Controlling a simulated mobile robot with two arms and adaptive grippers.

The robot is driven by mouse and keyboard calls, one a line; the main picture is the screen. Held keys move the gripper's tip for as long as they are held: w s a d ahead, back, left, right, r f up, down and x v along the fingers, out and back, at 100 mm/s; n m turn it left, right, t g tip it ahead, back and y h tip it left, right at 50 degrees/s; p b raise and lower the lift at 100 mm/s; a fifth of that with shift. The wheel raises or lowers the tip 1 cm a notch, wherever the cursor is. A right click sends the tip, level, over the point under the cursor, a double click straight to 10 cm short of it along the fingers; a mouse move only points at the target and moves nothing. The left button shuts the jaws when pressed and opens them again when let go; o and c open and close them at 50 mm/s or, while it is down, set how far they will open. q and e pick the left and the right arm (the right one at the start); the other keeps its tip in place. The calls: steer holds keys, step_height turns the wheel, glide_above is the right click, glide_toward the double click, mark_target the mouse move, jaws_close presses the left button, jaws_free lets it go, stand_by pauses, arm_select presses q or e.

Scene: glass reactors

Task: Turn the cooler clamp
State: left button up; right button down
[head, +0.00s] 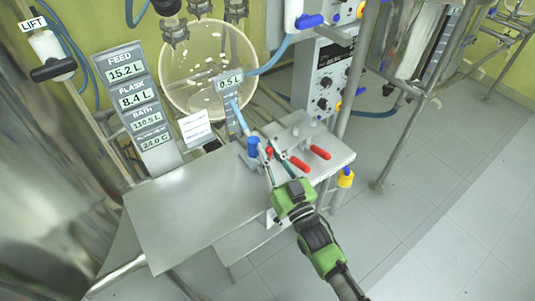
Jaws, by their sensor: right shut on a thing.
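A row of clamps sits on the metal bench. Two have red handles that show clearly, one nearer (300,163) and one farther right (320,153). My right gripper (269,154), with a green body, reaches in from the lower right. Its thin fingers are shut on a small red clamp handle (269,151), which they mostly hide. I cannot read a label that tells which clamp is the cooler's. A blue-capped fitting (253,147) stands just left of the fingertips. My left gripper is not in view.
A round glass vessel (185,75) stands behind the bench, beside a display panel (138,110) and a small 0.5 L display (230,84). A control unit (325,75) is at the back right. The metal bench top (185,215) is bare at front left.

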steer(key=c, duration=2)
jaws_free()
steer(key=shift+o, duration=0.2)
steer(key=shift+s+f, duration=0.1)
steer(key=v, duration=1.2)
